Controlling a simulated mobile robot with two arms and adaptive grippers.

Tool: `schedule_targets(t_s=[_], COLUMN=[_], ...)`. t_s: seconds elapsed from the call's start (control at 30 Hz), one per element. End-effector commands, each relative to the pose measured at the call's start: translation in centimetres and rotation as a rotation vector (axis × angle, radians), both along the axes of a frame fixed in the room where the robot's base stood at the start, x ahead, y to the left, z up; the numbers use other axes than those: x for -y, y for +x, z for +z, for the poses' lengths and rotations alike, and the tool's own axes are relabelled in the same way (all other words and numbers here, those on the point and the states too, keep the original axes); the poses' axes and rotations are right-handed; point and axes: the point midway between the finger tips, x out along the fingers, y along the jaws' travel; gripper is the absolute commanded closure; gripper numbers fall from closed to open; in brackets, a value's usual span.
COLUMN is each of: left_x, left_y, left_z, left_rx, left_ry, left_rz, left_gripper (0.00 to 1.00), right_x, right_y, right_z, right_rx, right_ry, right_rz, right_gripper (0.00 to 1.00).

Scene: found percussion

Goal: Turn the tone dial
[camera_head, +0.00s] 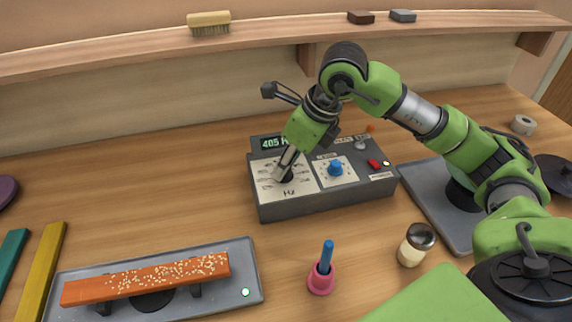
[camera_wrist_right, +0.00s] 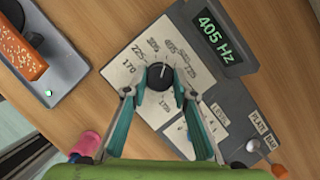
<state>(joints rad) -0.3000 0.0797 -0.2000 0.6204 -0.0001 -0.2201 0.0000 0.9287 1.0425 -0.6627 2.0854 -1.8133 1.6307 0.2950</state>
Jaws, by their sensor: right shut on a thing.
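The tone dial (camera_wrist_right: 159,77) is a round black knob on a pale panel printed with Hz numbers, on the grey tone box (camera_head: 310,204). My right gripper (camera_head: 284,170) comes down on it from above and is shut on its sides. In the right wrist view the two teal fingers (camera_wrist_right: 158,88) sit on either side of the knob. The dial's white mark points up in that view, near the upper numbers. The green display (camera_wrist_right: 219,39) reads 405 Hz. In the head view the fingers hide much of the dial. My left gripper is out of view.
A blue level knob (camera_head: 336,168) and a red button (camera_head: 374,164) are on the same box. An orange bar with pale grains (camera_head: 150,279) lies on a grey stand. A pink holder with a blue stick (camera_head: 322,278) and a shaker (camera_head: 416,245) stand in front.

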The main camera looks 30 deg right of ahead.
Motion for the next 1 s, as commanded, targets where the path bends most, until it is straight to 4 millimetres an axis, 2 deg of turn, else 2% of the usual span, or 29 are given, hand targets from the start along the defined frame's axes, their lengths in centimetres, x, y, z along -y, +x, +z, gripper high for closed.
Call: schedule_targets(t_s=[0.47,0.5,0.53,0.87,1.0], left_x=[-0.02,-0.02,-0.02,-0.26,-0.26], left_y=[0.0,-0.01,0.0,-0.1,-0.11], left_z=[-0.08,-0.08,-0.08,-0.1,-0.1], left_rx=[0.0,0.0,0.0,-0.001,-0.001], left_ry=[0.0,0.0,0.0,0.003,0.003], left_rz=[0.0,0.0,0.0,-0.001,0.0], left_gripper=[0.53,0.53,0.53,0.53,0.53], right_x=[0.02,0.02,0.02,0.01,0.18], right_y=[0.03,0.03,0.03,0.0,-0.23], right_z=[0.07,0.07,0.07,0.07,0.95], right_rx=[0.001,0.001,0.001,0.0,0.003], right_ry=[-0.001,-0.001,-0.001,-0.001,-0.001], right_rz=[-0.017,-0.017,-0.017,-0.017,-0.016], right_gripper=[0.96,0.67,0.59,0.58,0.58])
